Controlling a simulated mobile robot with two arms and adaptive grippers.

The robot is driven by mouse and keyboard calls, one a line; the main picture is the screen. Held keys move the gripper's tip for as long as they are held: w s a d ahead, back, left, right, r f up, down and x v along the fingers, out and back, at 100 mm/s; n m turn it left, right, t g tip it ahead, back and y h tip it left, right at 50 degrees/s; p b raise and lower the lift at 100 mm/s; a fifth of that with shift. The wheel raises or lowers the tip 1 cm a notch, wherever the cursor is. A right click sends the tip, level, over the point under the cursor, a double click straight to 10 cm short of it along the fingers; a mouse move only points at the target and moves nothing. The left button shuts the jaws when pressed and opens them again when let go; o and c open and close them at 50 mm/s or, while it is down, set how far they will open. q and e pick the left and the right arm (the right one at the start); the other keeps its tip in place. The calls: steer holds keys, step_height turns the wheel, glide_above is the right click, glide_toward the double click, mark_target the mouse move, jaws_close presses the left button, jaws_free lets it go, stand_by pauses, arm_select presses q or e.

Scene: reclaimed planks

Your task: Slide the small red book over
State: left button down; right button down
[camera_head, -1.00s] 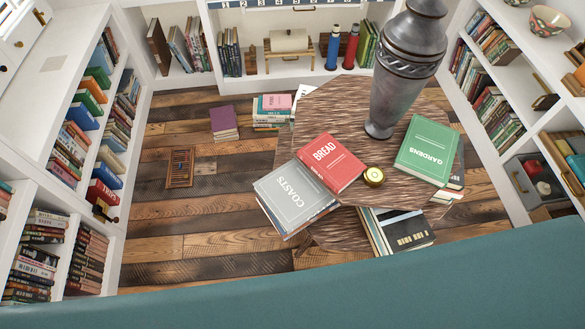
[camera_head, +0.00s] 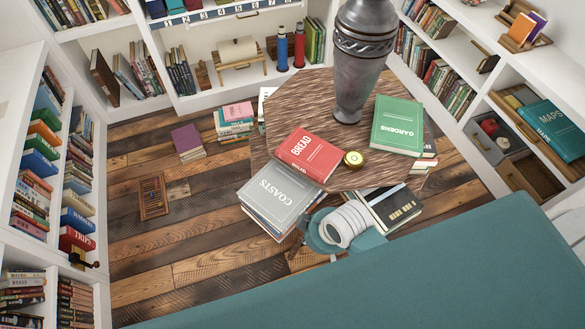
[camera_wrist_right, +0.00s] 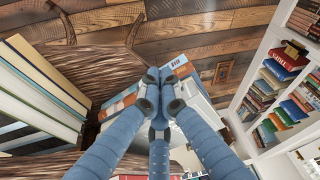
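The small red book, titled BREAD (camera_head: 310,155), lies flat on the wooden table (camera_head: 285,105), partly over its front-left edge and close to the grey COASTS book (camera_head: 272,197). In the head view, part of my arm with a white ring shows just in front of the table, below the red book; its fingers are hidden there. In the right wrist view, the blue fingers of my right gripper (camera_wrist_right: 163,85) meet at their tips, with nothing seen between them. A stack of books (camera_wrist_right: 190,72) lies behind the tips; contact is unclear. My left gripper is out of view.
A round brass object (camera_head: 354,159) sits right beside the red book. Open floor (camera_head: 190,225) is at the left.

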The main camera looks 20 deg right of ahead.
mark_target(310, 154)
steer(key=w+a+r+n, duration=0.1)
steer(key=w+a+r+n+y, duration=0.1)
steer(key=w+a, duration=0.1)
steer(key=w+a+r+n, duration=0.1)
steer(key=w+a, duration=0.1)
steer(key=shift+w+a+r+n, duration=0.1)
steer(key=shift+r+n, duration=0.05)
steer(key=shift+n, duration=0.25)
steer(key=w+a+r+n+g, duration=0.1)
steer(key=w+a+r+n, duration=0.3)
steer(key=w+r+n, duration=0.15)
steer(key=w+d+r+n+g+h, duration=0.2)
steer(key=w+d+r+n+h, duration=0.15)
steer(key=d+r+n, duration=0.5)
arm_select(q)
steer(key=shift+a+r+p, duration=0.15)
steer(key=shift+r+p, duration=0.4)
steer(key=shift+p, duration=0.05)
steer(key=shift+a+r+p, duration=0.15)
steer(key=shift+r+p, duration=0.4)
arm_select(e)
step_height(310, 154, down, 8)
steer(key=w+d+n, duration=0.1)
steer(key=w, duration=0.2)
steer(key=shift+d+n+y, duration=0.35)
steer(key=shift+n+y, duration=0.05)
steer(key=shift+y, duration=0.05)
